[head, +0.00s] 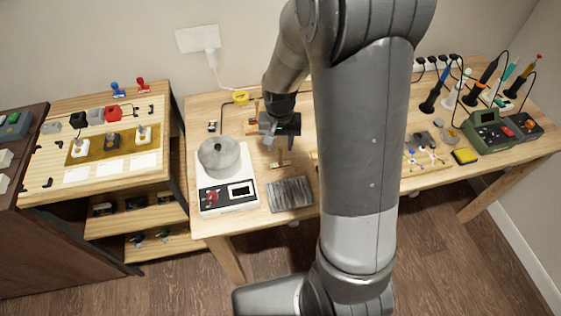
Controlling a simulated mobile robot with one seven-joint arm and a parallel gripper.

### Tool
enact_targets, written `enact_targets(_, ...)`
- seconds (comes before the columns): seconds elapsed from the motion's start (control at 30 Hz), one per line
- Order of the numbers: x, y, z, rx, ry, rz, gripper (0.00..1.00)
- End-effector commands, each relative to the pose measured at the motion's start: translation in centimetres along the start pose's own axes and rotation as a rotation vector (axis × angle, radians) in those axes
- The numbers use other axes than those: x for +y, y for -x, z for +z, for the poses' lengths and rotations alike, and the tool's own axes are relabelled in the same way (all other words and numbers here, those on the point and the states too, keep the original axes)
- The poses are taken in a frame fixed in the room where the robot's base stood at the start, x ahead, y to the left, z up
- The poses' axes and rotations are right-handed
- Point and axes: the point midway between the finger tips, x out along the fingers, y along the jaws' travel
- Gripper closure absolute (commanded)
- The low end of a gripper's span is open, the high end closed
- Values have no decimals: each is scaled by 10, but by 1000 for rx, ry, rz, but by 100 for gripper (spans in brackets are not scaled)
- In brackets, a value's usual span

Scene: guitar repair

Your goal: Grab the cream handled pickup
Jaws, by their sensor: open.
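My gripper (279,143) hangs over the left half of the workbench, fingers pointing down, open, with nothing visible between the fingers. A small tan piece (281,164) with a thin upright part lies on the bench just below it in the picture; I cannot tell if they touch. Two pieces with whitish handles stand on the gold panel of the left stand: one at its left (80,148) and one at its right (143,133). A dark-handled piece (112,140) stands between them. I cannot tell which thing is the cream handled pickup. My arm hides the bench's middle.
A lidded metal pot (219,156) sits on a white hot plate (229,200) left of my gripper. A ridged grey block (290,194) lies in front. A green soldering station (488,133) and several upright tools crowd the bench's right side.

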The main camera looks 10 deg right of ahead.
Motion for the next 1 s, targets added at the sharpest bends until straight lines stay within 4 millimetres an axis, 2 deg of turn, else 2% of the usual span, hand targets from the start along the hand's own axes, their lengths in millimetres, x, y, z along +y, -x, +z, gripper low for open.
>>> enact_targets(0.17,1,-12,0,-2,0,0,59)
enact_targets(0.43,1,-48,0,-1,1,0,59)
enact_targets(0.77,1,-56,-1,2,1,-1,59)
enact_targets(1.0,1,-56,0,2,1,-1,76)
